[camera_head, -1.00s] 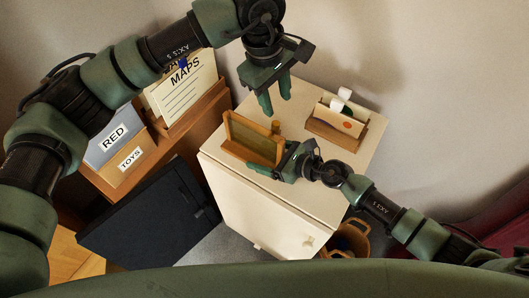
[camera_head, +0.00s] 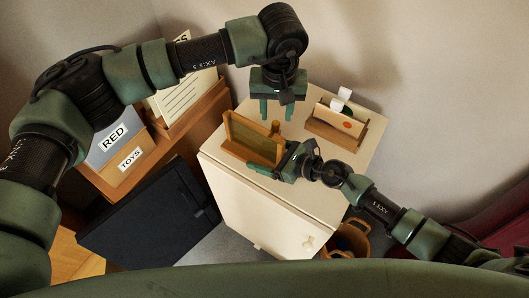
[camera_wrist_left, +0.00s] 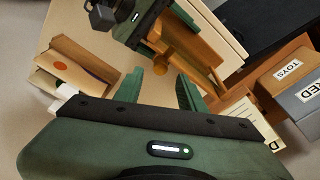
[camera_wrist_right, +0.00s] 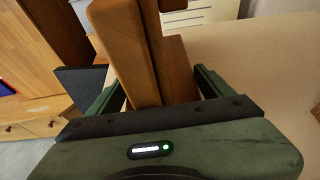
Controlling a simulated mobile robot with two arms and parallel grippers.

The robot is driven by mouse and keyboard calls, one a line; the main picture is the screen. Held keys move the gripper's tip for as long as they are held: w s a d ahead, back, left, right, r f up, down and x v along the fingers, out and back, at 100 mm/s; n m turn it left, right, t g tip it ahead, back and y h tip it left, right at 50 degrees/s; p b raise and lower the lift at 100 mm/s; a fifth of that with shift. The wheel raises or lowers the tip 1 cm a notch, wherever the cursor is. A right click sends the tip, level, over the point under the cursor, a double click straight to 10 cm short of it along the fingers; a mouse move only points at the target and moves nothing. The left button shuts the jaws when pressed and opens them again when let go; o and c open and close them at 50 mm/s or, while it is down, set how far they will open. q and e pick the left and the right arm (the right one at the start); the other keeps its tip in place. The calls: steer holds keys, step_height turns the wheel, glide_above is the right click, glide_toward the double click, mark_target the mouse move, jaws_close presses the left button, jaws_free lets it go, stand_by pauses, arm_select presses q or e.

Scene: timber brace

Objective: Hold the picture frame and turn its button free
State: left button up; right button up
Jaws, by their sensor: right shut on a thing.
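The wooden picture frame (camera_head: 250,140) stands tilted on the white cabinet top; it also shows in the right wrist view (camera_wrist_right: 140,50). A small round wooden button (camera_head: 275,126) sticks up behind the frame; the left wrist view shows it (camera_wrist_left: 161,69) ahead of the fingers. My right gripper (camera_head: 276,163) is shut on the frame's near right end, with the wood between its fingers in the right wrist view. My left gripper (camera_head: 277,109) is open and empty, pointing down just above the button. Its fingers are on either side of the button's line, apart from it.
A wooden holder (camera_head: 337,128) with cards and white-topped items stands to the right on the white cabinet (camera_head: 225,180). Boxes labelled RED (camera_head: 114,138) and TOYS stand left on a wooden shelf. A dark panel (camera_head: 150,215) and a basket (camera_head: 350,240) are lower down.

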mark_target(276, 123)
arm_select(q)
steer(key=shift+f, duration=1.7)
jaws_close()
